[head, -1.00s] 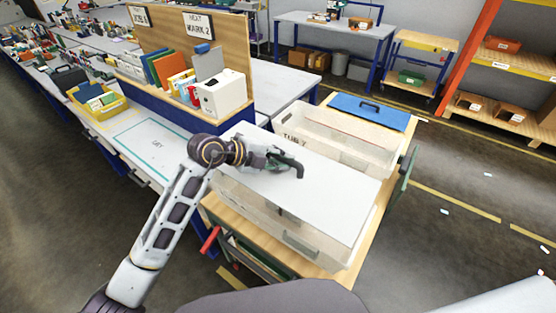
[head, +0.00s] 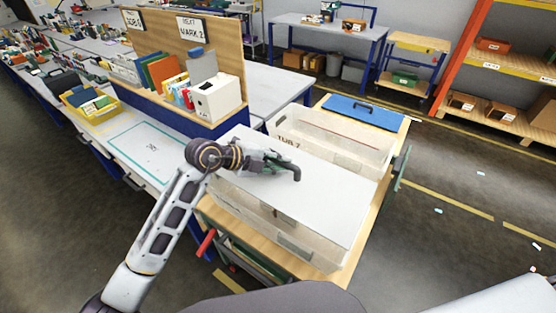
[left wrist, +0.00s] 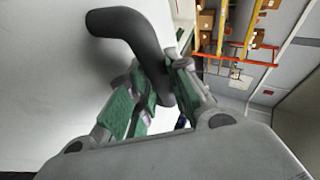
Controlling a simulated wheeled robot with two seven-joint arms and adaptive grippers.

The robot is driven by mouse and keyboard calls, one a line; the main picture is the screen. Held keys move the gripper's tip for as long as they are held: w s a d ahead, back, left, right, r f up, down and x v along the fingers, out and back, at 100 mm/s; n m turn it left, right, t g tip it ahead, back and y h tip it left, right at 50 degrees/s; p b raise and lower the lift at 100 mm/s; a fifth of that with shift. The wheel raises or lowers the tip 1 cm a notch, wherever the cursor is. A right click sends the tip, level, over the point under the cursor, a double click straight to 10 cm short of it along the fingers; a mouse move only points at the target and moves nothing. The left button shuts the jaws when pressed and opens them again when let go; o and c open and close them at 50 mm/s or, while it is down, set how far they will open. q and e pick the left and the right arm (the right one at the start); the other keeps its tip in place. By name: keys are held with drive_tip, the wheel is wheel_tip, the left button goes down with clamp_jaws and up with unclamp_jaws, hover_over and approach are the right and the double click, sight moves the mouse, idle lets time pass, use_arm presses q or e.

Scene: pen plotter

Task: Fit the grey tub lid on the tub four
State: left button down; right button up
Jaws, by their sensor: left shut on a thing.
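The grey tub lid (head: 318,200) is a large flat pale panel lying level over the nearer clear tub (head: 300,240) on the wooden-topped cart. I cannot tell whether the lid rests on the rim or hangs just above it. No number is readable on this tub. My left gripper (head: 284,168) is shut on the lid's dark bent handle (head: 297,174). In the left wrist view, the green-padded fingers (left wrist: 155,95) close around the handle (left wrist: 135,38), with the lid's surface (left wrist: 45,75) at left. My right gripper is out of view.
An open clear tub marked TUB 7 (head: 340,140) stands close behind. A blue lid (head: 362,109) lies at the cart's far end. A white box (head: 216,98) and books stand on the workbench at left.

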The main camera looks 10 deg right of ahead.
sight(272, 176)
use_arm(q)
drive_tip(key=shift+f+b, duration=0.6)
drive_tip(key=shift+f, duration=1.1)
drive_tip(key=shift+f+b, duration=0.5)
drive_tip(key=shift+f, duration=2.3)
drive_tip(key=c, duration=1.3)
unclamp_jaws()
drive_tip(key=shift+o, duration=0.2)
